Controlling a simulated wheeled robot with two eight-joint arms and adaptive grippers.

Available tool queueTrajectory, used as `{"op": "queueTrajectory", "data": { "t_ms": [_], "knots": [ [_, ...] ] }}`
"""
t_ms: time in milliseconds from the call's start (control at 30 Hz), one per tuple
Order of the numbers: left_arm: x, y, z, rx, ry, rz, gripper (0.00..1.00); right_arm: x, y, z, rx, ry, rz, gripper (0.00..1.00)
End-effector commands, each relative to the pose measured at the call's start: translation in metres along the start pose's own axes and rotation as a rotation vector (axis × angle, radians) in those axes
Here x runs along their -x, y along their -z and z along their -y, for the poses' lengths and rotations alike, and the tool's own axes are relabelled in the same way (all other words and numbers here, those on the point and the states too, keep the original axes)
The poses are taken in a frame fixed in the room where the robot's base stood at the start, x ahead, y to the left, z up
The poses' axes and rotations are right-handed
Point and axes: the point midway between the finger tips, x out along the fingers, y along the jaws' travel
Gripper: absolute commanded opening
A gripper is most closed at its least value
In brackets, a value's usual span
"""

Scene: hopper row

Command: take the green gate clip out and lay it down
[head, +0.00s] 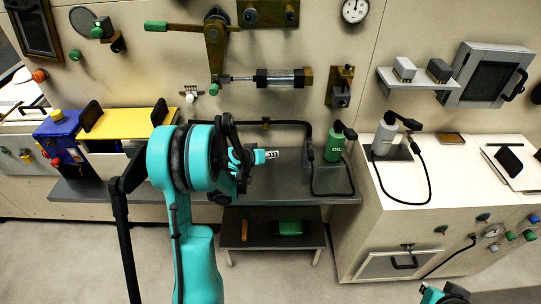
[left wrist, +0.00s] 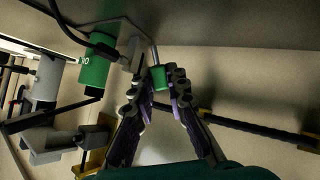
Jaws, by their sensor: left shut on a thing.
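The green gate clip (left wrist: 158,77) is a small green block with a thin metal pin going up from it in the left wrist view. My left gripper (left wrist: 157,88) is shut on it, with a finger on each side. I cannot tell whether the pin touches anything. My right gripper is not in view; only part of that arm shows at bottom right.
A dark pipe (head: 287,124) runs along the wall behind the gripper. The dark shelf (head: 284,184) has bare room. A low table (head: 256,238) below holds a green block (head: 290,228).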

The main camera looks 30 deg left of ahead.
Motion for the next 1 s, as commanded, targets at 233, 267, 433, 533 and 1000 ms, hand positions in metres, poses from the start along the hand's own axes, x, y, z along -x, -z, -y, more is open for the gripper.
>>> {"op": "queueTrajectory", "data": {
  "t_ms": [233,267,433,533,1000],
  "knots": [
    [-0.019,-0.024,0.013,-0.001,0.0,0.0,0.0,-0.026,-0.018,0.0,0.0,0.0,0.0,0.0],
    [-0.021,-0.028,0.015,0.0,0.0,0.0,0.0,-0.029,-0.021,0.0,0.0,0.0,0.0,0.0],
    [-0.034,-0.044,0.023,-0.001,0.0,0.0,0.0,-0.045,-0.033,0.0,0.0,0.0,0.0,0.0],
    [-0.038,-0.049,0.026,-0.001,0.0,0.0,0.0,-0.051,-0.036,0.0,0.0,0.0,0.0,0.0],
    [-0.039,-0.05,0.027,-0.001,0.0,0.0,0.38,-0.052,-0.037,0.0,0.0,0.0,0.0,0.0]
  ]
}}
